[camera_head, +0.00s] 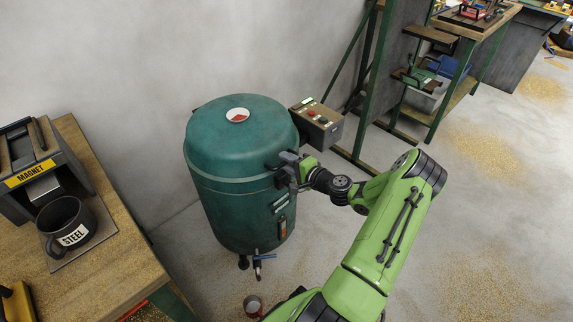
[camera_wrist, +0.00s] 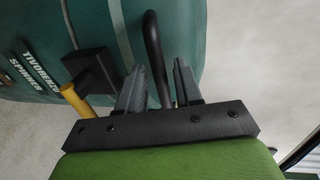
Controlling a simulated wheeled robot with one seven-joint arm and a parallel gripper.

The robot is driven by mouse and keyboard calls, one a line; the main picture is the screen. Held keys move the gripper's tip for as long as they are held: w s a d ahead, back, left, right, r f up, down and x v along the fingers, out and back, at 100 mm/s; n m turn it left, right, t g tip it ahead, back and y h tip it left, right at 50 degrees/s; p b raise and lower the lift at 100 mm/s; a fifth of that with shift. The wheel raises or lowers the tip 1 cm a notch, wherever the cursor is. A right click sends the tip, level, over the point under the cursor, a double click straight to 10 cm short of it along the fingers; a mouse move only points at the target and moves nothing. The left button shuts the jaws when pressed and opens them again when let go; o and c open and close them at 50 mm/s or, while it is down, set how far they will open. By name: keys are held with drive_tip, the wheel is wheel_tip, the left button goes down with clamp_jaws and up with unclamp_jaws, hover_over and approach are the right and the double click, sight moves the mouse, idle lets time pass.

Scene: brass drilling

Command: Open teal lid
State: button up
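The teal lid (camera_head: 240,135) is a dome on top of a teal drum (camera_head: 243,208), with a red and white round mark on it. The lid looks shut on the drum. My gripper (camera_head: 283,170) is at the drum's right front side, near the rim. In the wrist view, a black bar handle (camera_wrist: 155,55) runs down between my two fingers (camera_wrist: 158,88), which stand apart on either side of it. I see a gap between the fingers and no clear grip on the handle. A black block with a yellow pin (camera_wrist: 77,100) is left of the fingers.
A grey control box (camera_head: 317,124) with buttons stands right behind the drum. A wooden table (camera_head: 110,240) with a magnet unit (camera_head: 38,165) and a black STEEL mug (camera_head: 67,226) is at left. A red can (camera_head: 253,305) and a tap (camera_head: 259,265) are low in front.

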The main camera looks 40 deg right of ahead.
drive_tip(key=shift+w, duration=0.4)
drive_tip(key=shift+c, duration=0.2)
clamp_jaws()
